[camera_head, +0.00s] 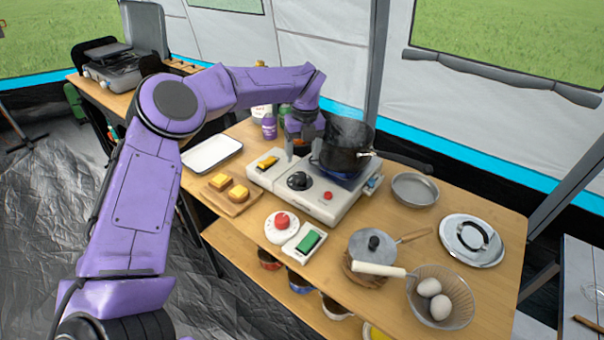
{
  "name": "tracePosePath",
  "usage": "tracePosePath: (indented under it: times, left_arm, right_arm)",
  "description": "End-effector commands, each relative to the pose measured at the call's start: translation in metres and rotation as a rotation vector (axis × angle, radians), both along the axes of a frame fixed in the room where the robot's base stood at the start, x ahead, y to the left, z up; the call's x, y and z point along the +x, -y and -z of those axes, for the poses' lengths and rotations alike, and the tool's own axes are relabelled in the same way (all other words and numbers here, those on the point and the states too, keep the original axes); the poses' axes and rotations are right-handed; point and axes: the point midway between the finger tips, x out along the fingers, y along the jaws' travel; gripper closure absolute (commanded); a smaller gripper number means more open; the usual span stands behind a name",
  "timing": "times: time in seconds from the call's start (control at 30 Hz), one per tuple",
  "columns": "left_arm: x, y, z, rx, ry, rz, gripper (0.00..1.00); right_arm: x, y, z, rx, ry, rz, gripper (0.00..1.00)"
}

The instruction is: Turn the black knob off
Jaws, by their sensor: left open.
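My left gripper (296,152) points down above the left part of the stove, just behind and above the knob. It is open and looks apart from the knob. Its far finger is partly hidden beside the pot. My right gripper is not in view.
In front of the stove stand a white timer with a red dial (282,223) and a green-switched box (308,240). A board with toast (230,196), a white tray (212,152), and a grey pan (414,189) lie around it.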

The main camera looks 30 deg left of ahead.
Motion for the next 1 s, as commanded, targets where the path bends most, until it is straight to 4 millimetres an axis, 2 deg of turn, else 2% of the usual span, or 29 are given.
tracePosePath:
  times: [0.1,0.3,0.43,0.67,0.7,0.87,1.0]
  left_arm:
    - [-0.002,-0.001,0.026,0.0,-0.005,0.002,0.31]
    - [-0.004,-0.004,0.064,0.001,-0.004,-0.001,0.31]
    - [-0.004,-0.004,0.075,0.0,-0.001,-0.003,0.31]
    - [-0.005,-0.005,0.078,0.0,0.0,-0.004,0.31]
    - [-0.005,-0.005,0.078,0.0,0.0,-0.004,0.35]
    - [-0.005,-0.005,0.078,0.0,0.0,-0.003,0.87]
    - [-0.005,-0.005,0.078,0.001,0.001,-0.002,0.87]
  right_arm:
    - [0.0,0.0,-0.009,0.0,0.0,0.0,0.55]
    - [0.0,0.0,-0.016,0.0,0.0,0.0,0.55]
    - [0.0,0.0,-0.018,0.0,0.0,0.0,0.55]
    - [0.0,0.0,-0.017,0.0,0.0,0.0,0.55]
    - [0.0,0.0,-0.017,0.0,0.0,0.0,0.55]
    - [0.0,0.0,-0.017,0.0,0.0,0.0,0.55]
    - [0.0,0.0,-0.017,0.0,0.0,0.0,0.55]
